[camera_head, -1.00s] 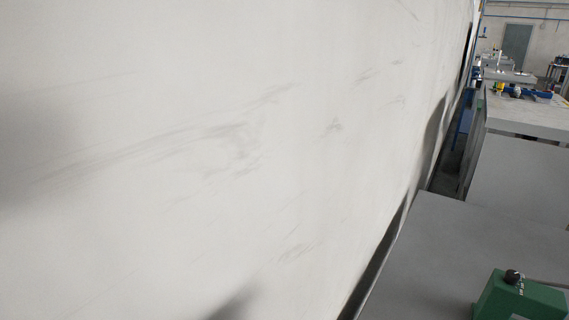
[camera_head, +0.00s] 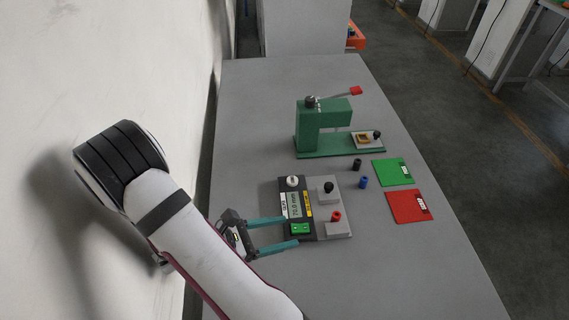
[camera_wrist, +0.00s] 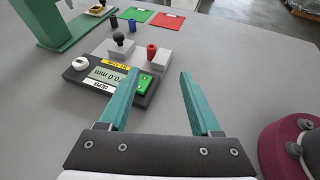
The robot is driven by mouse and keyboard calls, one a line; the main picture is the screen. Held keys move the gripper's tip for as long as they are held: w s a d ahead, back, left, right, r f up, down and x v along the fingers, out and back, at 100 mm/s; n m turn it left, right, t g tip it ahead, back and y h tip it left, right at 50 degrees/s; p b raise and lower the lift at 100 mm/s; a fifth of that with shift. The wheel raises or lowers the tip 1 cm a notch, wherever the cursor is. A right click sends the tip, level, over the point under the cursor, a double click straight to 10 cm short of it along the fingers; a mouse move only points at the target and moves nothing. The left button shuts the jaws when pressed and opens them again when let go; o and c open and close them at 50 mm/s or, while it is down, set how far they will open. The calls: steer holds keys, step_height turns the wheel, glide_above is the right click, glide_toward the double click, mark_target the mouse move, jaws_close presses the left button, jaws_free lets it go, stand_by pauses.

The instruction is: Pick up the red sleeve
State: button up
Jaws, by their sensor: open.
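The red sleeve (camera_head: 337,216) is a small cylinder on the light grey block at the near right of a dark gauge unit (camera_head: 268,196). It also shows in the wrist view (camera_wrist: 151,51), upright, beyond the fingertips and slightly left of the middle between them. My gripper (camera_head: 291,231) is open, with its two teal fingers apart and nothing between them. It is above the near left part of the gauge unit, left of the red sleeve. In the wrist view my gripper (camera_wrist: 160,72) has its left finger overlapping the green button (camera_wrist: 146,82).
A black knob (camera_head: 328,187) stands on the other grey block. A black sleeve (camera_head: 357,164) and a blue sleeve (camera_head: 364,182) stand behind. Green (camera_head: 390,172) and red (camera_head: 405,208) mats lie right. A green press (camera_head: 310,125) stands at the back. A white wall borders the left.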

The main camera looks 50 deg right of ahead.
steer(key=n, duration=0.1)
glide_toward(333, 217)
steer(key=shift+t+h, duration=0.3)
steer(key=x, duration=0.9)
steer(key=shift+s+a, duration=0.15)
steer(key=shift+s, duration=0.05)
jaws_close()
